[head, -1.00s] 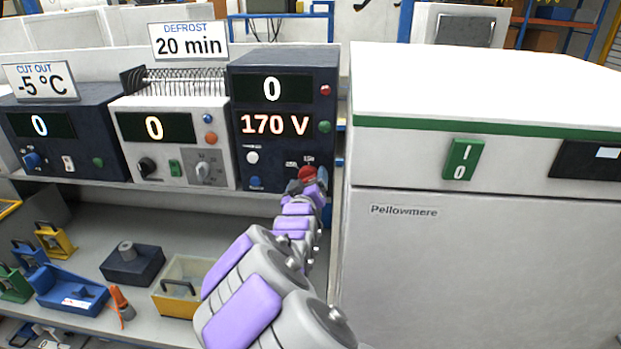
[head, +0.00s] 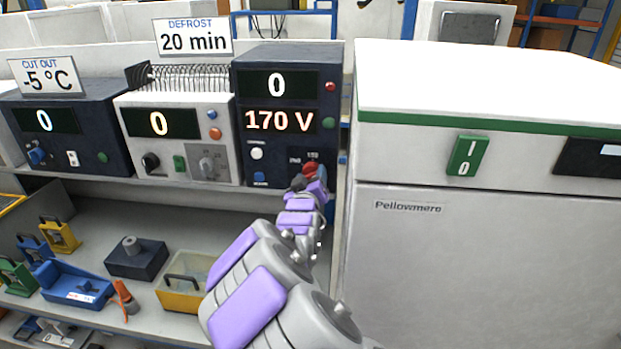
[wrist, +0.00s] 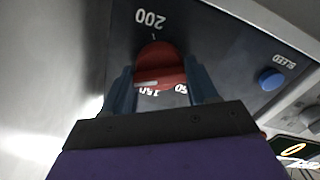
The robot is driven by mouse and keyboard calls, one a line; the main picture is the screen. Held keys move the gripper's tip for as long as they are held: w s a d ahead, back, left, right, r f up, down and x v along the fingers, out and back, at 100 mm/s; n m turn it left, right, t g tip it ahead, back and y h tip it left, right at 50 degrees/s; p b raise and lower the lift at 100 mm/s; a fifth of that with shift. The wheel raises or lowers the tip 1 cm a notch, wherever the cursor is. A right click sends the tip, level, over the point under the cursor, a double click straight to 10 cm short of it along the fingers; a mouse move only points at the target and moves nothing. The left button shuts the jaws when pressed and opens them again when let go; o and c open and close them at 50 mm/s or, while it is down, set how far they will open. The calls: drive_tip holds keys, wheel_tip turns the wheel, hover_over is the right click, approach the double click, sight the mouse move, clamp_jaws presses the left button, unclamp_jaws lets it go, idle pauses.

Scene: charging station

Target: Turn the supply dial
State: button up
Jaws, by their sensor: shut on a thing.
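The supply unit (head: 285,63) is the dark box on the shelf beside the white cabinet; its displays read 0 and 170 V. Its red dial (head: 310,168) is at the lower right of its front, partly hidden by my arm. In the wrist view the red dial (wrist: 158,60) sits between the two dark fingers of my gripper (wrist: 160,85). The fingers are shut on the dial, one on each side. The panel lettering appears upside down in the wrist view, with 200 above the dial and 150 below it. A pale mark shows on the dial's lower left.
A white Pellowmere cabinet (head: 480,270) with a green switch (head: 466,155) stands close to the right of my arm. A pale unit (head: 185,160) and another dark unit (head: 80,135) stand left. The lower shelf holds a yellow bin (head: 185,298) and a blue tray (head: 75,285).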

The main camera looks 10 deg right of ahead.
drive_tip(key=shift+a+m, duration=0.1)
drive_tip(key=shift+m, duration=0.2)
drive_tip(key=shift+f+m+b, duration=0.1)
drive_tip(key=shift+m+b, duration=0.2)
drive_tip(key=shift+m, duration=2.1)
drive_tip(key=o, duration=1.1)
drive_tip(key=shift+c, duration=0.2)
